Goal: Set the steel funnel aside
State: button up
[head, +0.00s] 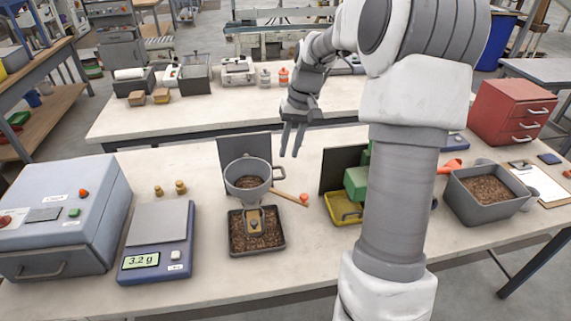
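The steel funnel (262,186) stands left of the middle of the table, in the head view. It is a grey round vessel with side handles, and brown pellets show inside its mouth. Below it is a dark tray (280,244) of pellets with a small tan piece (254,219) in it. Whether the funnel rests on a support is hard to tell. My gripper (293,153) hangs to the right of and above the funnel, fingers pointing down. Its two fingers are apart with nothing between them, and it appears clear of the funnel.
A scale (158,244) reading 3.2 g and a grey machine (66,214) stand left. A wooden-handled tool (288,197) lies right of the funnel. A yellow tray (342,208) and green block (356,182) are near my arm. A pellet bin (486,206) stands right. Bare tabletop lies in front.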

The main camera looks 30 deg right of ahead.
aim_at(284, 172)
jog(key=f, duration=0.2)
jog(key=a+f, duration=0.1)
jog(key=f, duration=0.2)
jog(key=shift+w+f, duration=0.2)
jog(key=shift+f, duration=0.05)
grip_shut()
dwell(1.2)
